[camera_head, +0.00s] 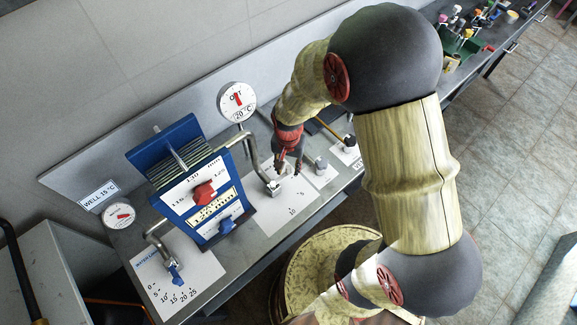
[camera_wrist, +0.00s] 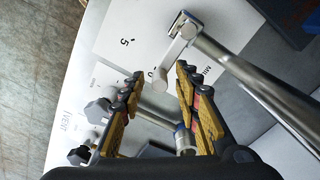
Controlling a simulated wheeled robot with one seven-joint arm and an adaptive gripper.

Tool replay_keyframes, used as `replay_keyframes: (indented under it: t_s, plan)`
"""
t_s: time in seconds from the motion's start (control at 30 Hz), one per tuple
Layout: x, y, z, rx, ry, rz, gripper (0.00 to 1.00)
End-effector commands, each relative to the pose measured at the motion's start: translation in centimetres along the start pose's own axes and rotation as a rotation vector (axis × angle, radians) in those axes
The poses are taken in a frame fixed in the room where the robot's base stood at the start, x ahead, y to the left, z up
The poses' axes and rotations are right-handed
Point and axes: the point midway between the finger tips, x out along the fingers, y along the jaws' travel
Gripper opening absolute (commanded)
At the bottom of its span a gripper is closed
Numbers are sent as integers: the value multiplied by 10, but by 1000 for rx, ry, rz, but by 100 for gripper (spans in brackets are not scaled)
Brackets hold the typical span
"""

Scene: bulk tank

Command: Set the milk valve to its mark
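The milk valve (camera_wrist: 176,52) shows in the wrist view as a grey lever on a pivot at a metal pipe, with a rounded knob at its free end. It stands over a white scale plate (camera_wrist: 125,42) with "5" and a partly hidden "0" visible. My gripper (camera_wrist: 160,75) is open; its two fingers lie on either side of the lever's knob end, with no clear contact visible. In the head view my gripper (camera_head: 287,167) hangs close above the milk valve (camera_head: 272,187) on its plate (camera_head: 268,225), where "10" and "5" are readable. The mark cannot be made out.
A blue-framed plate unit (camera_head: 165,205) with a red knob stands left of the milk valve. A blue-handled water valve (camera_head: 175,272) is farther left. A round dial (camera_head: 237,101) rises behind. Small fittings (camera_head: 320,165) and a vent valve (camera_head: 349,141) are to the right.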

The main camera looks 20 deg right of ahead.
Motion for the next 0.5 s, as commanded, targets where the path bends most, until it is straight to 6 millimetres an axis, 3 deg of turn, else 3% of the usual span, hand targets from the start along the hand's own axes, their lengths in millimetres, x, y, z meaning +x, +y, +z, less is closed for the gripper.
replay_keyframes:
  t_s: [0.5]
  plan:
    - [0,0,0,0,0,0,2]
